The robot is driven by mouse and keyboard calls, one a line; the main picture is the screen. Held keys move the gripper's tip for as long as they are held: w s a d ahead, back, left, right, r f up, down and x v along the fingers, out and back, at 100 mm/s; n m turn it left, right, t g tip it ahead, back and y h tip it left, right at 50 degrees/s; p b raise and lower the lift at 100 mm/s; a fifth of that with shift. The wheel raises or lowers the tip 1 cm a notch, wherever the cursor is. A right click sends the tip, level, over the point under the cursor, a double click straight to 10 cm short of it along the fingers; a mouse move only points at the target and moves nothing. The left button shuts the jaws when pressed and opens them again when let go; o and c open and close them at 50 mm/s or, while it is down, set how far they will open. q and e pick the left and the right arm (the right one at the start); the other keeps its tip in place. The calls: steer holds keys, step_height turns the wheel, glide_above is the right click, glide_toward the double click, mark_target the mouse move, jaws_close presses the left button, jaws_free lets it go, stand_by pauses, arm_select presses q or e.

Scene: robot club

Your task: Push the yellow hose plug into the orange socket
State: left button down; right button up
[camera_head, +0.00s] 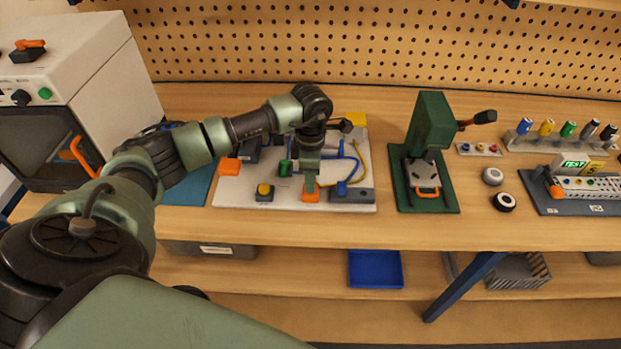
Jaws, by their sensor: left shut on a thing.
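My left gripper (310,183) points down over the front middle of a white board (230,190). It is shut on what appears to be the yellow hose plug, which the fingers hide. The yellow hose (358,160) curves on the board to the right of the gripper and runs towards it. An orange socket (311,197) shows directly below and in front of the fingertips. I cannot tell whether the plug touches it. Another orange block (230,166) sits at the board's left edge. My right gripper is not in view.
A blue block (342,188) and blue hose (342,150) lie right of the gripper. A yellow button (265,189) stands left. A green press (428,130) stands right of the board, an oven-like box (75,100) far left. The pegboard (350,45) closes the back.

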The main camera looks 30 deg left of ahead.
arm_select(q)
steer(key=shift+f+b, duration=0.5)
steer(key=shift+b, duration=0.25)
stand_by(0.8)
steer(key=c, duration=1.4)
jaws_free()
steer(key=shift+r, duration=0.15)
steer(key=shift+r+p, duration=1.7)
steer(key=shift+r, duration=0.95)
steer(key=o, duration=0.5)
